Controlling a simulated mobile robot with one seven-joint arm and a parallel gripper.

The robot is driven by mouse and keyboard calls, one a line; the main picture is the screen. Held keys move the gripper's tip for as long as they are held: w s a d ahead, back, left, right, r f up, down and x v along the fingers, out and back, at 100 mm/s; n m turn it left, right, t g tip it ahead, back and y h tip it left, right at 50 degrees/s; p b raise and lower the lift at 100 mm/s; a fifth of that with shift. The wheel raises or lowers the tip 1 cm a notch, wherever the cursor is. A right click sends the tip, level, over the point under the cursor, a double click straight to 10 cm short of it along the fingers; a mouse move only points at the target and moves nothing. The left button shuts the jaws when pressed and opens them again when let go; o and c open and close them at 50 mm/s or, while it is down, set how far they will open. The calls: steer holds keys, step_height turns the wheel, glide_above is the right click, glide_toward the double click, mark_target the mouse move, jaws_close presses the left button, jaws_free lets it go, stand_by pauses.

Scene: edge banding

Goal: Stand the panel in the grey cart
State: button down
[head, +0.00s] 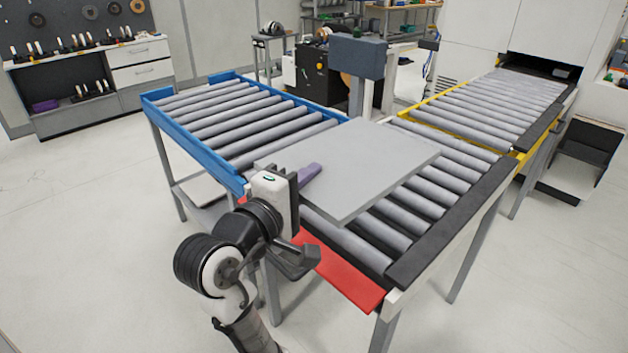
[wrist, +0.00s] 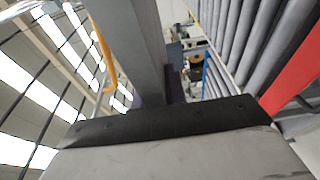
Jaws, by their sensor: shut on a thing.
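The panel (head: 365,165) is a flat grey rectangular board. It is held roughly level above the conveyor rollers. My gripper (head: 308,178) is shut on its near left edge, with a purple finger showing beside the board. In the wrist view, the panel (wrist: 137,50) runs away edge-on from the dark gripper body, and a gap shows between it and the rollers. The far finger is hidden by the panel in the head view. I cannot make out a grey cart in either view.
A blue-railed roller conveyor (head: 240,120) stands at left. A roller conveyor with a red end plate (head: 340,275) runs under the panel towards a white machine (head: 470,35). A dark blue-grey box on a post (head: 357,58) stands just behind the panel. The floor (head: 90,250) at left is clear.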

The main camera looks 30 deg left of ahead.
steer(key=shift+r, duration=0.15)
steer(key=r+g, duration=0.1)
steer(key=g, duration=0.1)
steer(key=shift+r+g+y, duration=0.1)
steer(key=shift+g+y, duration=0.2)
steer(key=shift+a+r+g+y, duration=0.15)
steer(key=shift+r+g, duration=0.25)
steer(key=shift+g, duration=0.9)
steer(key=shift+d+r+g+y, duration=0.15)
steer(key=shift+r+g, duration=0.25)
steer(key=shift+g, duration=0.9)
steer(key=g, duration=0.1)
steer(key=r+g, duration=0.1)
steer(key=g, duration=0.2)
steer(key=shift+r, duration=0.3)
steer(key=shift+r+g+y, duration=0.2)
steer(key=shift+r+g, duration=0.15)
steer(key=shift+g, duration=0.8)
steer(key=shift+r+g+y, duration=0.2)
steer(key=shift+r+g, duration=0.15)
steer(key=shift+g, duration=0.8)
